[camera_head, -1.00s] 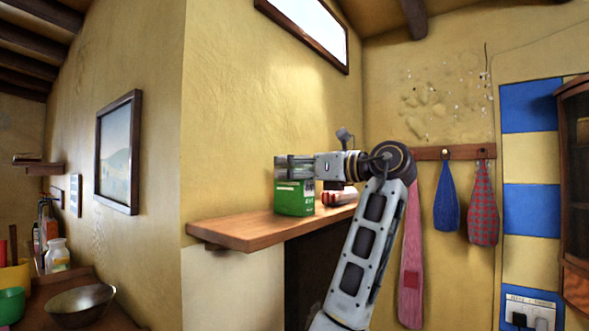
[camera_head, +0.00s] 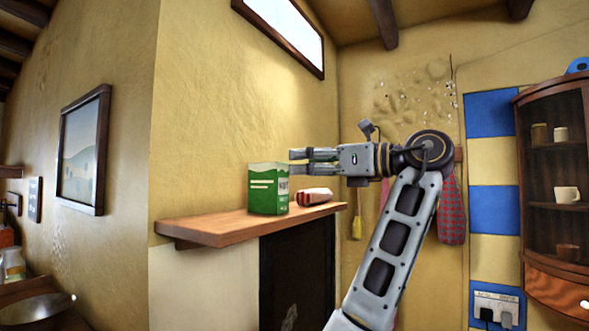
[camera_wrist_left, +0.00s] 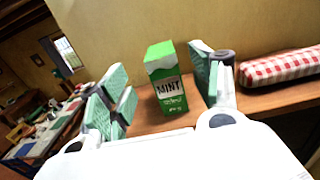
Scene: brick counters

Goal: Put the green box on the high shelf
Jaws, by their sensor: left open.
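The green box (camera_head: 267,190), with a pale top band, stands upright on the wooden high shelf (camera_head: 225,231) in the head view. In the left wrist view the green box (camera_wrist_left: 168,78) shows the word MINT and stands between and beyond the open fingers. My left gripper (camera_head: 296,161) is open and empty, just right of the box near its top edge, apart from it. In the left wrist view the left gripper (camera_wrist_left: 165,95) has its fingers spread wide. My right gripper is in neither view.
A red-and-white checked roll (camera_head: 315,197) lies on the shelf right of the box; it also shows in the wrist view (camera_wrist_left: 282,67). A dark opening (camera_head: 297,280) is below the shelf. A wall cabinet (camera_head: 556,190) with cups hangs at the right. The shelf's left end is clear.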

